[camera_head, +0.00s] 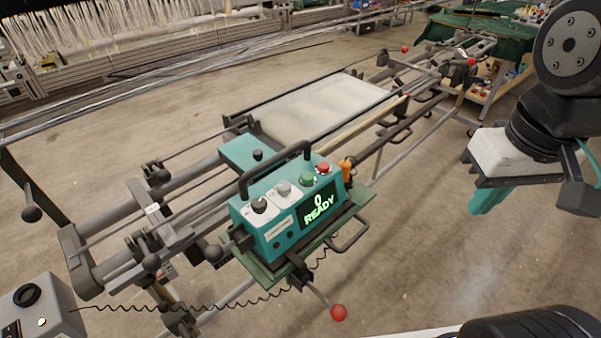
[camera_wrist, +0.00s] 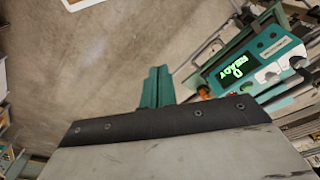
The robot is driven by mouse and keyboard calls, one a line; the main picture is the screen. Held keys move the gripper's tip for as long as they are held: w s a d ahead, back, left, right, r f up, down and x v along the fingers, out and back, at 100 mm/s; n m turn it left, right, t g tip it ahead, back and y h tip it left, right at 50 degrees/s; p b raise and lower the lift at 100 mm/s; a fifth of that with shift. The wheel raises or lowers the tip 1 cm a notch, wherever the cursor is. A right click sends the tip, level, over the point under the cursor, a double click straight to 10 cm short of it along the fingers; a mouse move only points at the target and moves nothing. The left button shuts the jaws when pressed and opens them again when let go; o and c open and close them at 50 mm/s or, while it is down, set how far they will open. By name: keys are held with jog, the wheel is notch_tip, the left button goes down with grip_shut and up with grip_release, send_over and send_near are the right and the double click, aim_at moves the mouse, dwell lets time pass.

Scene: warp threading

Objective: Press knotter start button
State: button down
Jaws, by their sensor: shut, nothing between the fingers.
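The teal knotter box (camera_head: 285,222) sits on a rail frame, with a black carry handle and a lit screen (camera_head: 319,209) reading "0 READY". On its top are a green button (camera_head: 306,179), a red button (camera_head: 323,168), a grey knob (camera_head: 283,188) and a black knob (camera_head: 259,205). The box also shows at the upper right of the wrist view (camera_wrist: 262,48). My gripper (camera_head: 487,203) has teal fingers, shut and empty, held well to the right of the box and apart from it. The fingers also show mid-picture in the wrist view (camera_wrist: 157,75). I cannot read a start label on any button.
A red ball-ended lever (camera_head: 338,312) sticks out below the box. An orange part (camera_head: 346,169) stands at its right end. A grey control box (camera_head: 42,310) with a coiled cable is at lower left. The floor between the frame and my gripper is clear.

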jog(key=n+t+h, duration=0.5)
jog(key=n+h, duration=0.2)
jog(key=n, duration=1)
send_over(303, 180)
jog(key=shift+r, duration=0.15)
jog(key=shift+f, duration=4.4)
jog(key=shift+f, duration=0.1)
jog(key=shift+f, duration=0.3)
